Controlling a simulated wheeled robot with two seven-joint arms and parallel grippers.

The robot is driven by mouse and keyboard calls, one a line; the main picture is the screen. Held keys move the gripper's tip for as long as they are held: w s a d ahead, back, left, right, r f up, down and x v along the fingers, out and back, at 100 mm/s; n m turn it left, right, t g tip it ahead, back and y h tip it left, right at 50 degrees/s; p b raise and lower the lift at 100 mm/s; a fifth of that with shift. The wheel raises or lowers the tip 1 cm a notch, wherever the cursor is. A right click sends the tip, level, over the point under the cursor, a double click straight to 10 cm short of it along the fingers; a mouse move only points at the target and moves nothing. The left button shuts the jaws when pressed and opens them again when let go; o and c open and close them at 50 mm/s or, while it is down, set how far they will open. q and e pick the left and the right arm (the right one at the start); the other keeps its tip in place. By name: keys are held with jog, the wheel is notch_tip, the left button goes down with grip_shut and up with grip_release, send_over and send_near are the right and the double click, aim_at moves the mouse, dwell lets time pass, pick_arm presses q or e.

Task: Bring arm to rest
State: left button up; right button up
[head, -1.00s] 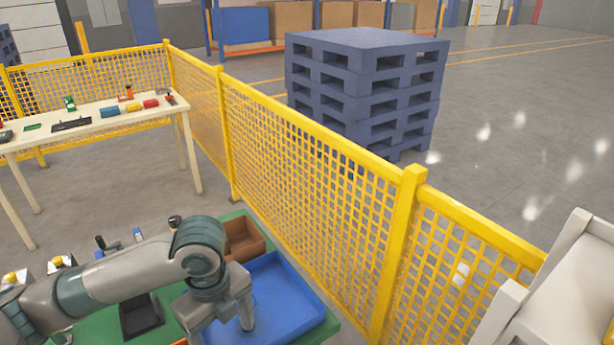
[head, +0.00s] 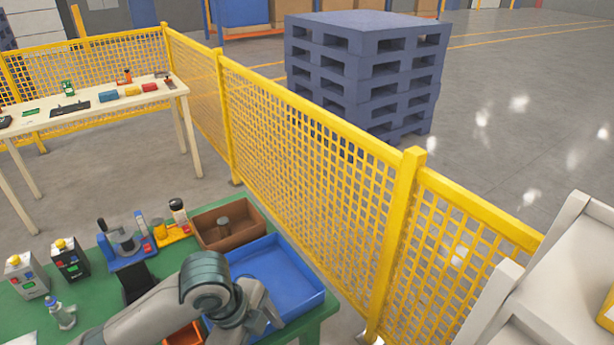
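My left arm comes in from the bottom edge. Its gripper (head: 258,322) is over the near part of the blue tray (head: 290,262) on the green-topped bench (head: 90,313). The fingers look apart, with nothing seen between them, though the wrist hides part of the gripper. My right gripper is not in view.
A brown bin (head: 245,238) holding a dark round part sits behind the blue tray. Left of it are a blue fixture (head: 130,250) and two button boxes (head: 70,262). A yellow mesh fence (head: 300,160) runs close behind the bench. An orange bin (head: 184,335) is partly hidden.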

pick_arm(q)
notch_tip(320, 180, down, 4)
jog(key=s+d+n+t+h, duration=0.1)
jog(key=s+d+n+h, duration=0.15)
jog(key=n, duration=0.25)
jog(key=s+a+f+n+t+y, duration=0.1)
jog(key=s+a+f+n+y, duration=0.2)
jog(key=s+a+f+n, duration=0.35)
jog(key=s+a+f+n+t+y, duration=0.15)
jog(key=s+a+f+n, duration=0.25)
jog(key=s+a+n, duration=0.5)
notch_tip(320, 180, down, 31)
jog(key=s+a+g+b, duration=0.1)
jog(key=s+g, duration=0.1)
jog(key=s+a+f+g+y, duration=0.1)
jog(key=s+a+f, duration=0.2)
jog(key=s+f, duration=1.4)
jog(key=shift+a+m+b, duration=0.15)
jog(key=shift+m+b, duration=0.3)
jog(key=shift+g, duration=0.25)
